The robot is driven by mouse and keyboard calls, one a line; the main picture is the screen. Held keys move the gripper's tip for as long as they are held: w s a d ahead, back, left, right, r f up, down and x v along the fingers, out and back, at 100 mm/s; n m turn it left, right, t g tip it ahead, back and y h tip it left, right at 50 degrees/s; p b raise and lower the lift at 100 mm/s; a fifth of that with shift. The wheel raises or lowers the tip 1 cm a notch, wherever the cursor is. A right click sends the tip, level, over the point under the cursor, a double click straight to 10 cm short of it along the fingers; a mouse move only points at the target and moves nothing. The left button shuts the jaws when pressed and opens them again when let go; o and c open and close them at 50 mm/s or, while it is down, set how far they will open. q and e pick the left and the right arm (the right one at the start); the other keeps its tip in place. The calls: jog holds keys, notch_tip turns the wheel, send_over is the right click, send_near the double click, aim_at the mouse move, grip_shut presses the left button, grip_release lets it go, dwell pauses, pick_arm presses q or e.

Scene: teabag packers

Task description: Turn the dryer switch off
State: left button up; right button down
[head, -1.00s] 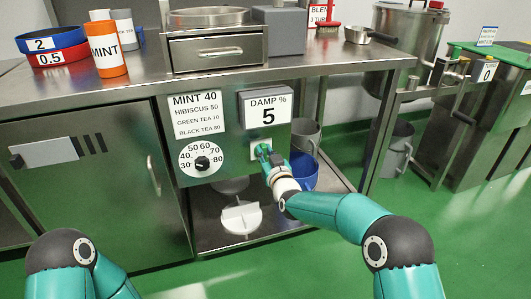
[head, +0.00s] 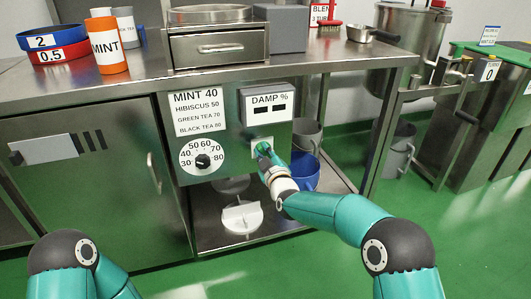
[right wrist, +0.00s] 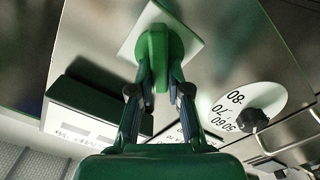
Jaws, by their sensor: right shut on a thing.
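The dryer's control panel (head: 235,132) is a steel front under the worktop. Its switch is a green lever on a pale square plate, seen in the right wrist view (right wrist: 158,45). My right gripper (head: 264,151) is at the switch, and its fingers are shut on the green lever (right wrist: 160,82). In the head view the gripper mostly hides the lever. The temperature dial (head: 203,161) is left of the switch. My left gripper is out of view; only part of that arm shows.
A blue bucket (head: 304,172) and a grey one (head: 306,135) stand behind my right gripper. A white fan-like part (head: 240,217) lies on the lower shelf. A closed cabinet (head: 85,185) is at left. The green floor at front is clear.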

jog(key=shift+s+a+f+n, duration=0.15)
jog(key=shift+f+n, duration=0.1)
jog(key=shift+n, duration=1.45)
jog(key=shift+w+a+f+n, duration=0.1)
jog(key=shift+f+n, duration=0.1)
jog(key=shift+n, duration=1.5)
jog(key=shift+s+a+f+n, duration=0.15)
jog(key=shift+f+n, duration=0.1)
jog(key=shift+n, duration=1.45)
jog(key=c, duration=1.1)
grip_release()
jog(key=shift+w, duration=0.1)
jog(key=v, duration=1.2)
